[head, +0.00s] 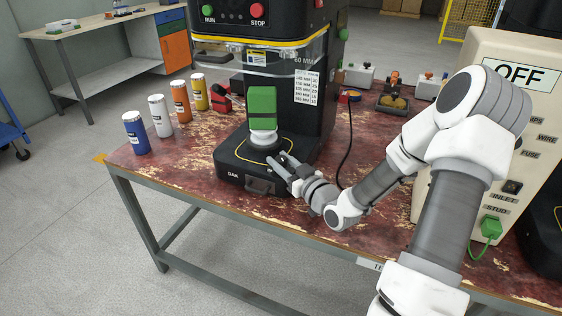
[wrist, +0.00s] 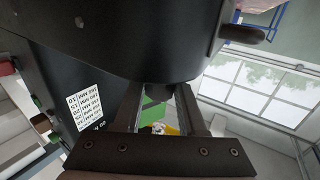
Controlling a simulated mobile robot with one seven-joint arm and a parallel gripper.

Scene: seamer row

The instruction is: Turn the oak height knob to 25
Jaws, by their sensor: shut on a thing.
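The black seamer marked OAK (head: 233,174) stands on the worn red bench. A green can with a dark band (head: 262,104) stands on its pale round lifter, above a black base with a thin yellow ring. My gripper (head: 281,160) reaches in from the right and is shut at the right front of the base, on what looks like the height knob. The knob is mostly hidden by the fingers, and no setting on it can be read. In the wrist view my gripper (wrist: 165,90) has its fingertips against or behind a large dark surface (wrist: 165,40), with green between them.
A black cable (head: 348,145) runs behind my arm. A beige cabinet marked OFF (head: 520,75) stands right. The bench's front left is clear.

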